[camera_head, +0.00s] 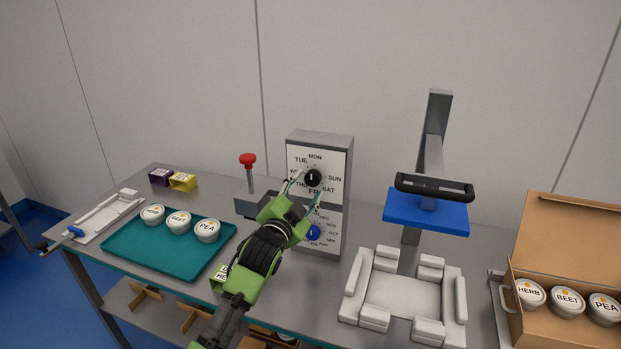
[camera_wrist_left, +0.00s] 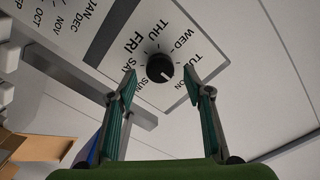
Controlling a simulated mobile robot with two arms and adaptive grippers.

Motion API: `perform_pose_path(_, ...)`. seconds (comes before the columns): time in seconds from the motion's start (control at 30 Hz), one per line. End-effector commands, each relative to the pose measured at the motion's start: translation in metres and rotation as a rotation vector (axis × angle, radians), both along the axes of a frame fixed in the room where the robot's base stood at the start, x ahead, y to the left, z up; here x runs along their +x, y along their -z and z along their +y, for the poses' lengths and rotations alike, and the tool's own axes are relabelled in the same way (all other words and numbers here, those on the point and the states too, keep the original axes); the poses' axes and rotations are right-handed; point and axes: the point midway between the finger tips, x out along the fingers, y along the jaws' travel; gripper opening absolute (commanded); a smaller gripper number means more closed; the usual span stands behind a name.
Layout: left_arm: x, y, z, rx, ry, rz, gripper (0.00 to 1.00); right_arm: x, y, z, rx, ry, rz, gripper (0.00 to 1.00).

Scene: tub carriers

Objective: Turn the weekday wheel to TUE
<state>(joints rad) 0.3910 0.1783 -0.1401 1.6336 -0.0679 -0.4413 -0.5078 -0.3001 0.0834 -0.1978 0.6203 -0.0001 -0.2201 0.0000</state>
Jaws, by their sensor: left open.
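The weekday wheel is a black knob (camera_head: 313,178) with a white mark, on the upper white face of a grey box (camera_head: 321,139). Weekday labels ring it. In the head view the mark points up, towards MON. The knob also shows in the left wrist view (camera_wrist_left: 159,68), with its mark towards the lower right. My left gripper (camera_head: 304,189) is open in front of the wheel. In the left wrist view its fingertips (camera_wrist_left: 159,82) stand either side of the knob, with visible gaps. I cannot tell how far they are from the face. My right gripper is not in view.
A blue month knob (camera_head: 313,233) sits lower on the same box, partly behind my arm. A red-topped lever (camera_head: 248,160) stands left. A teal tray (camera_head: 160,253) holds tubs. A press with a blue plate (camera_head: 425,211) and an open carton (camera_head: 570,235) are right.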

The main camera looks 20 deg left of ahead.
Motion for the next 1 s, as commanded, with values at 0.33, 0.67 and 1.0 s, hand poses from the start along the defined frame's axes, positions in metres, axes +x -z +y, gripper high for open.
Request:
perform_pose_path(0.33,0.034,-0.001,-0.002,-0.001,0.000,0.000,0.46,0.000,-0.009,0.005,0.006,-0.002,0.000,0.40)
perform_pose_path(0.67,0.036,0.000,-0.002,-0.001,0.001,0.001,0.46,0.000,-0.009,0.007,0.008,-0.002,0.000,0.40)
perform_pose_path(1.0,0.036,0.000,-0.002,-0.002,0.001,0.001,0.08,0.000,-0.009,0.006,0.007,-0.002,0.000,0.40)
